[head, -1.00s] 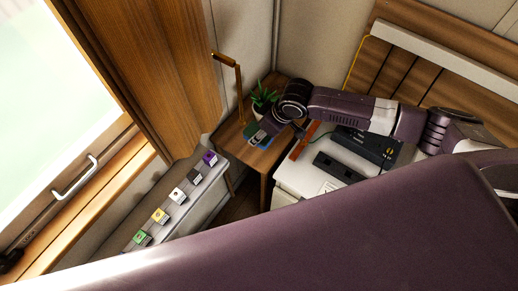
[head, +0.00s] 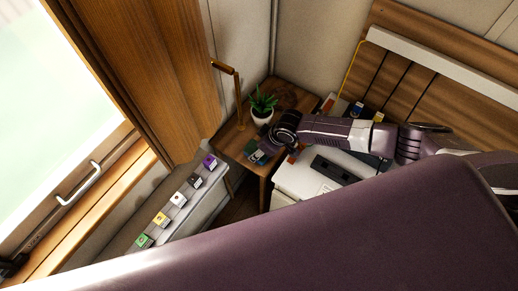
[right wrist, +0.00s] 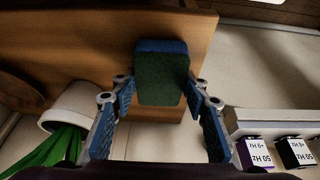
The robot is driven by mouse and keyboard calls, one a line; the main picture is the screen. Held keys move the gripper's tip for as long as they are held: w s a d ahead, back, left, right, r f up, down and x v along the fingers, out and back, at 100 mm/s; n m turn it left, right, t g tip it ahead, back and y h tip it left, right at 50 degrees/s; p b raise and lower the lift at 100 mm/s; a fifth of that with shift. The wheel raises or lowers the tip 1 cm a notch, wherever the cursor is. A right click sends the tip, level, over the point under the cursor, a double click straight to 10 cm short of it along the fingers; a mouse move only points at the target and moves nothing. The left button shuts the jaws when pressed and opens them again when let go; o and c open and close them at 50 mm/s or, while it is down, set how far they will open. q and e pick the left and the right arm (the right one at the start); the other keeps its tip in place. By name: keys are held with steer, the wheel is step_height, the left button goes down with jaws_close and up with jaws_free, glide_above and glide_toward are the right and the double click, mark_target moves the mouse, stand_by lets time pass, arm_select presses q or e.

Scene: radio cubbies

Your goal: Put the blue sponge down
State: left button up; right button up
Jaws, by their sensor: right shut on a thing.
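The blue sponge, with a dark green face, shows in the right wrist view (right wrist: 162,75) between the two fingertips of my right gripper (right wrist: 160,88). The gripper is shut on it. In the head view, my right gripper (head: 260,153) is over the front part of the small wooden side table (head: 232,142), and the sponge (head: 251,147) is a small dark green patch at its tips. I cannot tell whether the sponge touches the tabletop. My left gripper is not in view.
A potted plant (head: 262,105) and a wooden lamp (head: 238,92) stand on the side table. A grey ledge (head: 190,205) with several labelled cubes lies to the left. A white cabinet (head: 300,180) with a black device (head: 335,170) stands to the right.

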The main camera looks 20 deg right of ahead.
steer(key=shift+f, duration=0.35)
steer(key=o, duration=1.2)
steer(key=shift+r, duration=0.1)
steer(key=shift+r+b, duration=0.1)
steer(key=shift+b, duration=0.3)
steer(key=shift+s+b+v, duration=0.1)
steer(key=shift+b+v, duration=0.25)
steer(key=shift+v, duration=1.6)
steer(key=shift+s+b+v, duration=0.15)
steer(key=shift+b+v, duration=0.15)
steer(key=shift+v, duration=1.6)
